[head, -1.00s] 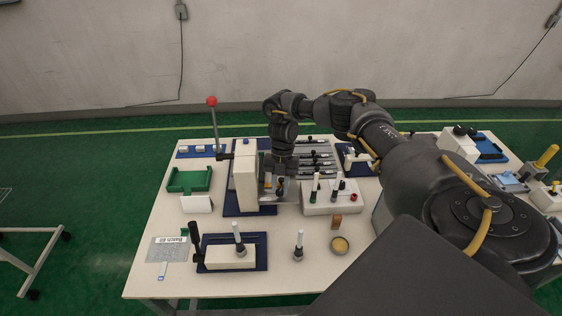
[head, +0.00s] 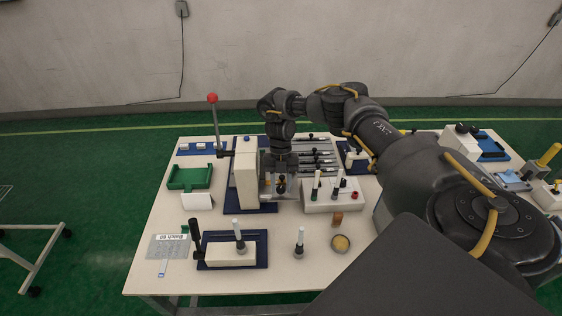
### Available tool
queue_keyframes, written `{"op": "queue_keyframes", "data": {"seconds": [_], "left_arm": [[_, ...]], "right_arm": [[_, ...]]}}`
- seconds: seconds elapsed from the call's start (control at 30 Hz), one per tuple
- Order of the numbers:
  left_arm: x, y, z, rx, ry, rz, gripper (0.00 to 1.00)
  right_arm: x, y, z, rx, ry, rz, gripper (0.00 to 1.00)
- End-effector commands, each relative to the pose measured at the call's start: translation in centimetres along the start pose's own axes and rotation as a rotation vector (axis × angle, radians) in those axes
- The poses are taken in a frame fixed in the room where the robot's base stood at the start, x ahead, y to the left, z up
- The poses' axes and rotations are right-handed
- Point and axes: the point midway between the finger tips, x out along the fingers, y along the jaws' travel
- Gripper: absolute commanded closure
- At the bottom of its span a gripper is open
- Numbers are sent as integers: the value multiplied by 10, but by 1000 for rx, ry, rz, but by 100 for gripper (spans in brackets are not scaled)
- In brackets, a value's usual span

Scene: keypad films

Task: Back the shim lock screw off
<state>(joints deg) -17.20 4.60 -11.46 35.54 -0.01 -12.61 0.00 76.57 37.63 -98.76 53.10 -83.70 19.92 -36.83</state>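My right gripper (head: 280,185) points down beside the right face of the cream press (head: 246,178), which has a long lever with a red ball (head: 212,98). A small dark part shows between or just behind its fingertips, too small to name. I cannot tell whether the fingers touch it or are closed on it. No shim lock screw can be made out for certain; the gripper and wrist hide part of the press's right side. My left gripper is not in view.
A white block with several upright tools (head: 333,196) stands close right of the gripper. A green tray (head: 189,178) is at the left. In front are a fixture with a black handle (head: 229,254), a pen-like tool (head: 300,243) and a round dish (head: 340,243).

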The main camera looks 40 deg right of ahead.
Motion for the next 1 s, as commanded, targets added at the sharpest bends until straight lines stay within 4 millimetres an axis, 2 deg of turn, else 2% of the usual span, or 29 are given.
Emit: {"op": "queue_keyframes", "data": {"seconds": [0.07,0.33,0.47,0.8,1.0], "left_arm": [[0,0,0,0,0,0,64],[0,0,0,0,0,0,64],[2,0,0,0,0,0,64],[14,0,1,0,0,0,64],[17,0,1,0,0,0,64]], "right_arm": [[-1,1,0,0,-2,2,54],[-3,1,1,0,-4,4,54],[-12,2,2,-2,-7,5,54],[-73,2,1,-2,-8,3,54],[-99,0,1,-1,-5,2,54]]}}
